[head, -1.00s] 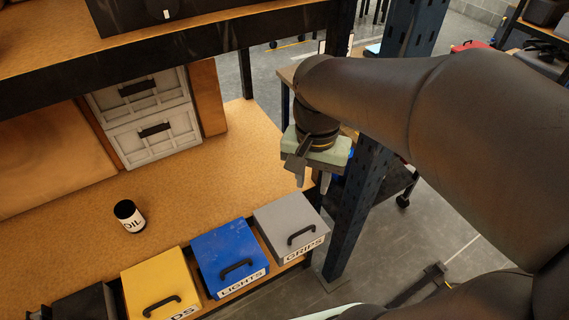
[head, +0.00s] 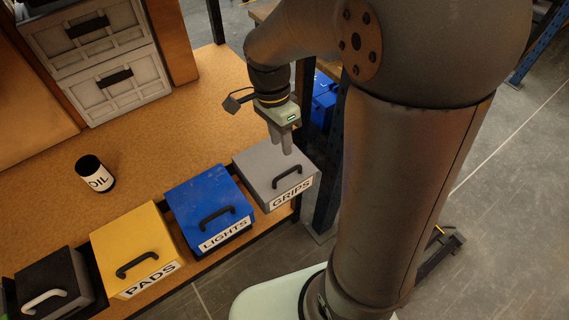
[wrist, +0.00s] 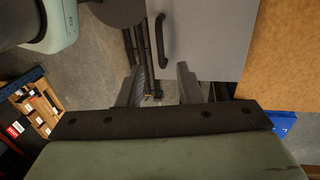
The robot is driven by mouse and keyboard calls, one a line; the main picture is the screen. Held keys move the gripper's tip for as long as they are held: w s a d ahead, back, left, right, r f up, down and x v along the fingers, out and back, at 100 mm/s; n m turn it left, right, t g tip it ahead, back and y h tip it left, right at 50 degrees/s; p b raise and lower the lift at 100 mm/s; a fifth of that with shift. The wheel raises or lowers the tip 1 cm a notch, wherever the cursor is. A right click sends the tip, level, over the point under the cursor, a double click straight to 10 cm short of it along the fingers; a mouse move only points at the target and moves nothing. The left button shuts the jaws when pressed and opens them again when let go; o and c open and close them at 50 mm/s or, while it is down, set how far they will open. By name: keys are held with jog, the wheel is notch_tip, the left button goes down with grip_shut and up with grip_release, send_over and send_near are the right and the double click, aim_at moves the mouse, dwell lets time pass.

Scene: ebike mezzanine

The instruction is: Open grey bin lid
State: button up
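The grey bin (head: 262,162) labelled GRIPS stands at the right end of a row of bins, its lid shut. A black handle (head: 287,176) is on its lid near the label. The lid (wrist: 205,40) and handle (wrist: 162,42) also show in the wrist view, beyond my fingers. My gripper (head: 282,149) points down above the lid, behind the handle in the head view. In the wrist view my gripper (wrist: 159,82) has its two fingers apart with nothing between them. It looks clear of the handle.
A blue LIGHTS bin (head: 200,192), a yellow PADS bin (head: 128,235) and a black bin (head: 66,272) continue the row leftward. A black OIL can (head: 93,170) stands on the wooden bench (head: 150,150). A dark post (head: 328,170) rises just right of the grey bin.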

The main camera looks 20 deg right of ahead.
aim_at(286, 172)
jog(key=f, duration=0.2)
jog(key=s+f, duration=0.1)
jog(key=f, duration=0.5)
jog(key=shift+s+d+f, duration=0.2)
jog(key=shift+s+d, duration=0.05)
jog(key=shift+s, duration=0.05)
grip_shut()
